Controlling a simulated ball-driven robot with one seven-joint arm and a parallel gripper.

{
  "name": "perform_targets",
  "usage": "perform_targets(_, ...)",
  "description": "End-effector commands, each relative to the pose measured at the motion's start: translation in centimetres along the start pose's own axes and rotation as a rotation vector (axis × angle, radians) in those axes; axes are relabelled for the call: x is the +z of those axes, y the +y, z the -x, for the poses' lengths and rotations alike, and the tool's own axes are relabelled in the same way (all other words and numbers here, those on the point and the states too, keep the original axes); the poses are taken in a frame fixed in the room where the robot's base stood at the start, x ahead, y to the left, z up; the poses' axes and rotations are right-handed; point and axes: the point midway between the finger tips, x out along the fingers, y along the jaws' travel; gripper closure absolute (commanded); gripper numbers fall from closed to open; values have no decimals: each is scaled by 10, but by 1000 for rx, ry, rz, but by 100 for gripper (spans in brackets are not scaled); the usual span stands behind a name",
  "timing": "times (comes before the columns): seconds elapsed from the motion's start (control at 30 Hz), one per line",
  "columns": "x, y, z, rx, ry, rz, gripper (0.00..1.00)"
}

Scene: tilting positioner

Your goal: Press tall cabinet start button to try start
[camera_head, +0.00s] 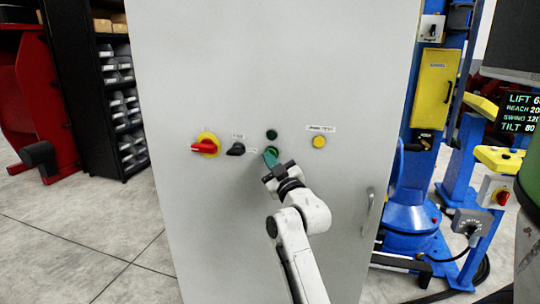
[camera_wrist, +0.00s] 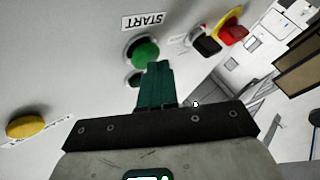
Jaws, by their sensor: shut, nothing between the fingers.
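The tall grey cabinet (camera_head: 330,80) stands straight ahead, its front face filling the middle of the head view. The green start button (camera_wrist: 146,54) shows in the wrist view under a label reading START (camera_wrist: 143,21). In the head view the button (camera_head: 273,150) is partly covered by my fingers. My gripper (camera_head: 270,158) is shut and empty, its green fingers pointing at the cabinet face. In the wrist view the fingertips (camera_wrist: 158,66) overlap the lower edge of the button; I cannot tell whether they touch it. A dark green round piece (camera_head: 271,134) sits just above in the head view.
A red rotary switch on yellow (camera_head: 205,145), a black selector (camera_head: 236,149) and a yellow button (camera_head: 319,142) are on the same face. The cabinet handle (camera_head: 369,212) is at lower right. Blue machinery (camera_head: 410,210) stands right, black shelving (camera_head: 85,100) left. Floor at left is clear.

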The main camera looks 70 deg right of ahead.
Motion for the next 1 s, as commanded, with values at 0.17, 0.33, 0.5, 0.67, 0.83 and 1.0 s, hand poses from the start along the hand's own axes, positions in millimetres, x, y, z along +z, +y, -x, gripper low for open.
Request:
perform_targets(0.17,-6,-5,7,-1,0,1,100)
perform_targets(0.33,-6,-6,8,0,0,1,100)
perform_targets(0.5,-6,-6,8,0,1,1,100)
perform_targets(0.67,-11,-10,14,-2,0,-1,100)
perform_targets(0.83,-20,-18,24,-3,0,1,100)
perform_targets(1.0,-26,-26,35,-2,0,0,100)
